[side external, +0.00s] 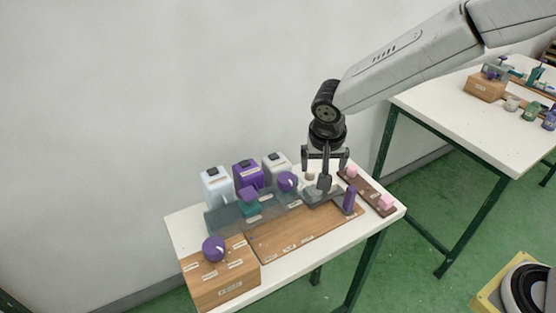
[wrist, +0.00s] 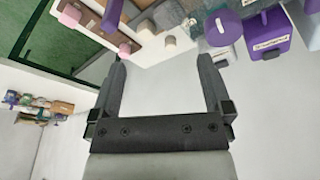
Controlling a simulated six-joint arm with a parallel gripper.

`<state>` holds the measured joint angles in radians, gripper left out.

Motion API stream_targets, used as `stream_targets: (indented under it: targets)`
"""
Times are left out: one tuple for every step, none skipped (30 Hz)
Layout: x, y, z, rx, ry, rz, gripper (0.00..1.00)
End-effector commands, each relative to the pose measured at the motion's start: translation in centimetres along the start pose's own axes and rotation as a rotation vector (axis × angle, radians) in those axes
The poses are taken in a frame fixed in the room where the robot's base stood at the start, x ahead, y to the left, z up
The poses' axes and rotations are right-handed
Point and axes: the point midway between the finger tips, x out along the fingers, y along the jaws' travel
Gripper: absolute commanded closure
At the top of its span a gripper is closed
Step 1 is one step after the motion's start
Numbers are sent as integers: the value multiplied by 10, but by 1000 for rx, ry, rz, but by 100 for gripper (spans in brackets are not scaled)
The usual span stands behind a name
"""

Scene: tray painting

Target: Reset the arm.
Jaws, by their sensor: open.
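My gripper (side external: 325,165) is open and empty, pointing down above the back right part of the near white table (side external: 385,222). In the wrist view its two fingers (wrist: 162,62) stand wide apart with nothing between them. In the side view a dark grey piece (side external: 323,184) stands on a grey base just below the fingers; I cannot tell the exact gap. A purple cylinder (side external: 349,200) stands upright just right of it, and also shows in the wrist view (wrist: 112,15).
A wooden box with a purple knob (side external: 214,249) is at the front left. White and purple containers (side external: 247,174) line the back. A dark strip (side external: 372,193) carries pink blocks at right. Another white table (side external: 430,105) stands behind right. The air above the left side is clear.

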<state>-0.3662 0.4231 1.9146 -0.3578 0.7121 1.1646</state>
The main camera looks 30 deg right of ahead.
Motion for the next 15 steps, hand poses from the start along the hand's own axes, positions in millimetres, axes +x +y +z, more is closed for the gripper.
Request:
stream_targets:
  targets:
    - [0, 14, 1, -27, -13, -8, 0]
    - [0, 21, 2, -46, -19, -16, 0]
    - [1, 31, 4, -76, -28, -24, 0]
    - [1, 38, 5, -94, -33, -33, 0]
    - [1, 45, 7, -115, -39, -39, 0]
    - [1, 54, 9, -140, -45, -50, 0]
    - [2, 61, 11, -162, -49, -57, 0]
    - [2, 68, 13, -181, -51, -65, 0]
    - [2, 77, 16, -207, -55, -75, 0]
    - [2, 84, 18, -225, -56, -83, 0]
    - [2, 90, 20, -244, -57, -91, 0]
    - [3, 99, 24, -268, -58, -100, 0]
    - [3, 106, 26, -287, -58, -108, 0]
    - [3, 112, 29, -306, -57, -114, 0]
    - [4, 121, 33, -330, -55, -124, 0]
